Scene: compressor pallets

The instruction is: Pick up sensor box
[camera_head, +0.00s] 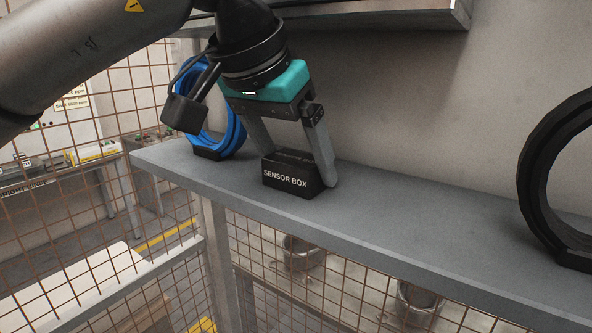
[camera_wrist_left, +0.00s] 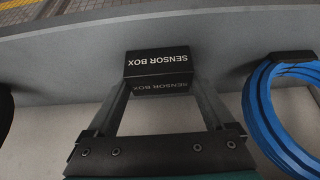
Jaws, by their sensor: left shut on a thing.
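The sensor box (camera_head: 287,178) is a small black block with white lettering. It is on the grey shelf (camera_head: 400,223), near its left part. My left gripper (camera_head: 297,170) reaches down from above and is shut on the box, one finger at each side. In the left wrist view the sensor box (camera_wrist_left: 158,62) is between the fingertips of my left gripper (camera_wrist_left: 160,85), its lettering upside down. I cannot tell whether the box is lifted slightly off the shelf. My right gripper is not in view.
A blue coil (camera_head: 226,137) stands on the shelf just left of the box; it also shows in the left wrist view (camera_wrist_left: 277,115). A large black ring (camera_head: 533,190) stands at the right. The shelf between box and ring is clear. Another shelf (camera_head: 370,20) hangs above.

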